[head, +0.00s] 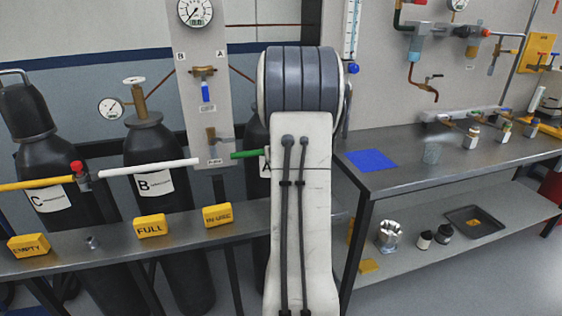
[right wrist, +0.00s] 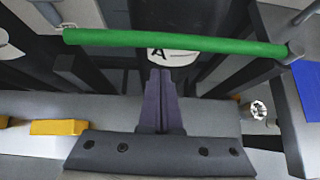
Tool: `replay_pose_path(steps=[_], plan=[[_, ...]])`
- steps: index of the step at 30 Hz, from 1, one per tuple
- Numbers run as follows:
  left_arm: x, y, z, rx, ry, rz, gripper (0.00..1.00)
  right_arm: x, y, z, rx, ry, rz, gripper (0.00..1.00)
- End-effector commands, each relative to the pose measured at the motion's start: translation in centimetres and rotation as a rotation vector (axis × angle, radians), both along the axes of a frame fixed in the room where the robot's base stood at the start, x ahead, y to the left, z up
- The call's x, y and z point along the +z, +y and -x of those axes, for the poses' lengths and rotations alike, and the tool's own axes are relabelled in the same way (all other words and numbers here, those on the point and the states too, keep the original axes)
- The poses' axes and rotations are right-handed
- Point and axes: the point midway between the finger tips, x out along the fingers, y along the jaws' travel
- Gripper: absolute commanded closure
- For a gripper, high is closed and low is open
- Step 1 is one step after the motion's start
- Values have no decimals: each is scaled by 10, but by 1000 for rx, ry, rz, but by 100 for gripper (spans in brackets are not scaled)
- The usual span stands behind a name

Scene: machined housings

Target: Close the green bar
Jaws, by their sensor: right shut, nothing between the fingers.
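The green bar (right wrist: 130,39) runs nearly level across the right wrist view, in front of the dark cylinder labelled A (right wrist: 200,20). Its right end meets a grey post (right wrist: 292,85); its left end lies by a small metal part. In the head view only a short left piece of the green bar (head: 247,154) shows; my arm hides the rest. My right gripper (right wrist: 160,72) is shut and empty, its fingertips just below the bar in the picture; I cannot tell whether they touch it. In the head view the right gripper is hidden behind my arm. My left gripper is not in view.
A white bar (head: 150,167) and a yellow bar (head: 35,184) cross cylinders B and C. Yellow blocks marked EMPTY (head: 28,246), FULL (head: 150,226) and IN USE (head: 217,215) stand on the metal shelf. A bench (head: 400,175) with a blue mat (head: 371,160) stands right.

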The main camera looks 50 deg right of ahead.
Motion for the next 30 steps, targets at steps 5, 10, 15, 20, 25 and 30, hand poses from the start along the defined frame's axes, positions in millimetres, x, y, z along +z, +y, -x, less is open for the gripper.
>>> replay_pose_path(steps=[5, 10, 15, 20, 25, 30], plan=[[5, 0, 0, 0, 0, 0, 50, 23, 21, 28, -3, 0, 2, 100], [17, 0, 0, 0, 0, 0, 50, 45, 35, 54, -8, 2, 0, 100], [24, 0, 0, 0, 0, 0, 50, 57, 45, 68, -9, 3, -1, 100], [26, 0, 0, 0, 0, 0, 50, 60, 49, 73, -7, 4, -2, 100], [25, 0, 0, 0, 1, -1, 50, 60, 50, 73, -6, 4, -2, 100], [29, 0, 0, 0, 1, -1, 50, 64, 70, 57, 92, 28, 28, 100]])
